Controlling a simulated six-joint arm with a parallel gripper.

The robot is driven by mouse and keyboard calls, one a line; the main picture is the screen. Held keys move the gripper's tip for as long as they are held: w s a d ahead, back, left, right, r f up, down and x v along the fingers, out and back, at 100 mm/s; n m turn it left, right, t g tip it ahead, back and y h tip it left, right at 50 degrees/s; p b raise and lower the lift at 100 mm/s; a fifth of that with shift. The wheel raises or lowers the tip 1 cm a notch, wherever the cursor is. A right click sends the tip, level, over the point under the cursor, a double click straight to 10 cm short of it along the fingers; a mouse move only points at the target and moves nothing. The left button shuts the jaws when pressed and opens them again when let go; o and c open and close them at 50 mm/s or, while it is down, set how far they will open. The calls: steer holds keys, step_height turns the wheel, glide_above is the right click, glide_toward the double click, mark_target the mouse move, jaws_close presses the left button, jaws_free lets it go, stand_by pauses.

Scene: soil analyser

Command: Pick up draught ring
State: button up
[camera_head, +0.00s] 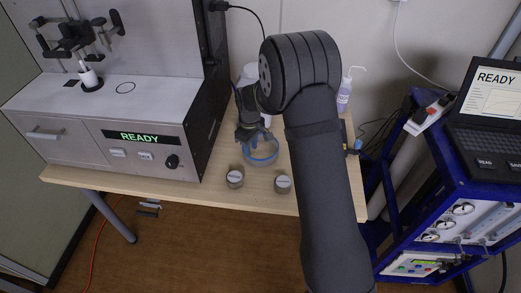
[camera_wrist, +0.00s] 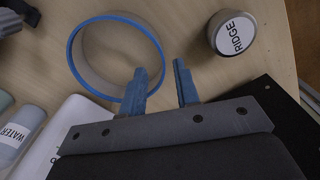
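The draught ring (camera_head: 262,161), an open ring with a blue rim, rests on the wooden table in the head view. In the wrist view the ring (camera_wrist: 74,62) fills the upper left of the picture. My gripper (camera_wrist: 160,84) is open, with its two blue fingers apart at the ring's lower right edge. The left finger overlaps the inside of the ring and the right finger is outside it. I cannot tell whether either touches the wall. In the head view my gripper (camera_head: 252,138) is over the ring's back part and hides some of it.
Two lidded jars (camera_head: 235,178) (camera_head: 283,184) stand near the table's front edge; one jar (camera_wrist: 232,33) reads RIDGE. The analyser (camera_head: 150,140) stands left, a wash bottle (camera_head: 344,95) behind, a blue cart (camera_head: 455,195) right.

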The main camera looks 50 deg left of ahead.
mark_target(250, 165)
steer(key=shift+s+a+f, duration=0.1)
steer(key=shift+f, duration=1.65)
steer(key=shift+s+f, duration=0.1)
steer(key=shift+f, duration=1.65)
jaws_close()
